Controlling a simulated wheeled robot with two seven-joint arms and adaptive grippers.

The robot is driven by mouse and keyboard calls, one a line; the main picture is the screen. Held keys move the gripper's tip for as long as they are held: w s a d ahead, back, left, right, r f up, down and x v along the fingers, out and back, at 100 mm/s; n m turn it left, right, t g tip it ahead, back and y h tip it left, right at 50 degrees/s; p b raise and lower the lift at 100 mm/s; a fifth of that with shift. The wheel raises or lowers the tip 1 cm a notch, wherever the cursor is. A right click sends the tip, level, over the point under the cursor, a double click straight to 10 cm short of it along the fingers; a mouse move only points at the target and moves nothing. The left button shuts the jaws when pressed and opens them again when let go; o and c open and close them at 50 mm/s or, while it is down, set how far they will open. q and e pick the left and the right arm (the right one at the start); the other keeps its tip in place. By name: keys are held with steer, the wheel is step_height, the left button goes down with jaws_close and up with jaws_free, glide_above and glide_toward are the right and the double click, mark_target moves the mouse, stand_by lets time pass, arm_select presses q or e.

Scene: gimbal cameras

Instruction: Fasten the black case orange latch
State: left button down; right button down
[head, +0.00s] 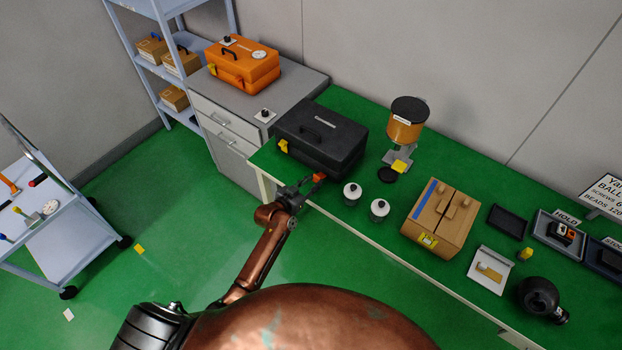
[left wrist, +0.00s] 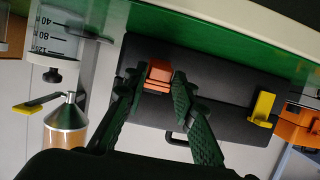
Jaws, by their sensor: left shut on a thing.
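The black case (head: 322,138) lies on the green tabletop with its lid down, and its front faces my left arm. It has a yellow latch (head: 283,146) at the left of its front and an orange latch (head: 319,177) at the right. My left gripper (head: 305,185) is at the orange latch. In the left wrist view the fingers (left wrist: 158,82) are on both sides of the orange latch (left wrist: 159,75), shut on it. The yellow latch (left wrist: 262,107) also shows there, clear of the fingers. Whether the orange latch is fastened cannot be told. My right gripper is not in view.
Two white-and-black jars (head: 365,200) stand close right of the gripper. A hopper dispenser (head: 405,122) stands behind them, and a cardboard box (head: 440,218) is farther right. An orange case (head: 243,64) sits on the grey cabinet at the back left.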

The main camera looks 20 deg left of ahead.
mark_target(318, 176)
arm_select(q)
steer(key=r+g+p, duration=0.1)
steer(key=p, duration=0.3)
steer(key=w+r+g+y+p, duration=0.1)
steer(key=g+p, duration=0.1)
steer(key=p, duration=0.2)
steer(key=w+r+g+p, duration=0.1)
steer(key=r+g+p, duration=0.1)
steer(key=p, duration=0.2)
steer(key=shift+d+y, duration=0.35)
steer(key=shift+y, duration=0.05)
steer(key=shift+w+d+r+g+y+p, duration=0.15)
steer(key=shift+w+g+p, duration=0.1)
steer(key=shift+g+p, duration=0.2)
steer(key=shift+w+r+g+y+p, duration=0.15)
steer(key=shift+w+g+p, duration=0.15)
steer(key=shift+g, duration=0.25)
steer(key=shift+w+d+g, duration=0.1)
steer(key=shift+w+g, duration=0.05)
steer(key=shift+g, duration=0.25)
steer(key=c, duration=1.7)
jaws_free()
steer(key=shift+f, duration=0.1)
steer(key=shift+r, duration=0.25)
steer(key=v, duration=1.1)
steer(key=shift+d+r, duration=0.15)
steer(key=shift+r, duration=0.15)
